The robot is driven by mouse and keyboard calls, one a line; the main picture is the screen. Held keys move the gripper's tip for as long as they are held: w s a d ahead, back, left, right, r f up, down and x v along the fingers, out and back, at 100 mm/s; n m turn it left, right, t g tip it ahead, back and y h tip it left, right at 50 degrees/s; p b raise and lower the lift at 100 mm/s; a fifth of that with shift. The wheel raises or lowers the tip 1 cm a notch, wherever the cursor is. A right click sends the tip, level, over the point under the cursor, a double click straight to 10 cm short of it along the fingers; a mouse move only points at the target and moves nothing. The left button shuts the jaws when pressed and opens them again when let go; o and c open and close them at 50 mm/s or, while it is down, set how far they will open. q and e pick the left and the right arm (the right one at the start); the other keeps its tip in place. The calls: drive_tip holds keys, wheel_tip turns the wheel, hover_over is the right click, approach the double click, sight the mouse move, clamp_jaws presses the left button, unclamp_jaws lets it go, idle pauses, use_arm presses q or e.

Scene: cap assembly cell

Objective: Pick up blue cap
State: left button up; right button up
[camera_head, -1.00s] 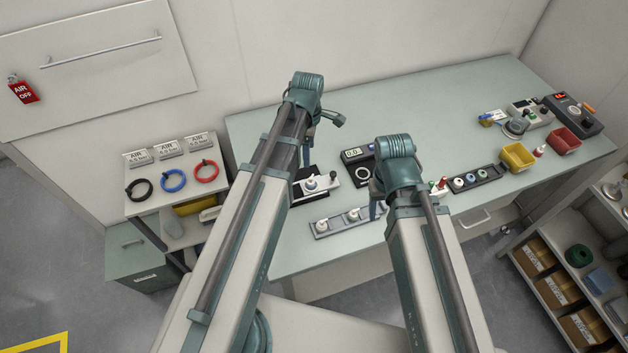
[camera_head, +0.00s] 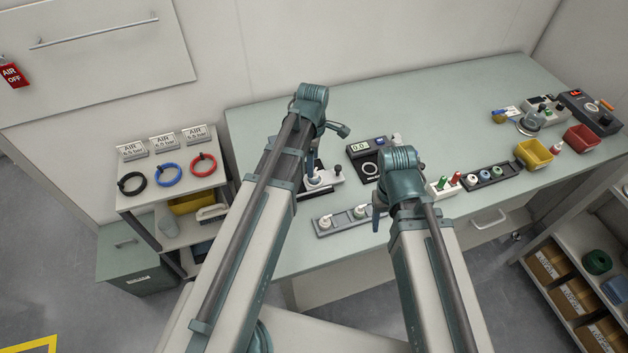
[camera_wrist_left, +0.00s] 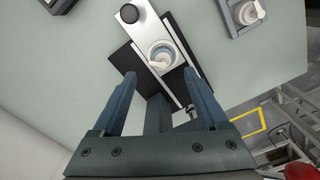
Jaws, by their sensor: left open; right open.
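A small blue cap (camera_head: 484,175) appears to sit in the dark cap rack (camera_head: 511,172) on the right of the table, between a whitish cap (camera_head: 471,179) and a pale green one (camera_head: 497,170). My left gripper (camera_head: 313,168) is over the clamp fixture at the middle of the table, far left of the rack. In the left wrist view its fingers (camera_wrist_left: 160,80) are open and empty, with a white-topped bottle (camera_wrist_left: 163,55) in the fixture beyond them. My right gripper (camera_head: 378,212) is left of the rack, its fingers largely hidden by its wrist.
A grey holder (camera_head: 344,222) with white-topped bottles lies between my arms. A display device (camera_head: 366,150) stands behind it. Green and red items (camera_head: 443,187) stand left of the rack. Yellow (camera_head: 533,153) and red (camera_head: 580,138) bins stand right.

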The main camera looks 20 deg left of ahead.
sight(314, 178)
use_arm(q)
drive_tip(key=shift+s+d+f+b, duration=0.15)
drive_tip(key=shift+f+b, duration=1.15)
drive_tip(key=shift+f, duration=0.05)
drive_tip(key=shift+s+d+f+b, duration=0.1)
drive_tip(key=shift+f+b, duration=1.2)
use_arm(e)
drive_tip(key=shift+f, duration=2.7)
drive_tip(key=shift+r, duration=0.1)
use_arm(q)
drive_tip(key=shift+r, duration=0.1)
drive_tip(key=c, duration=1)
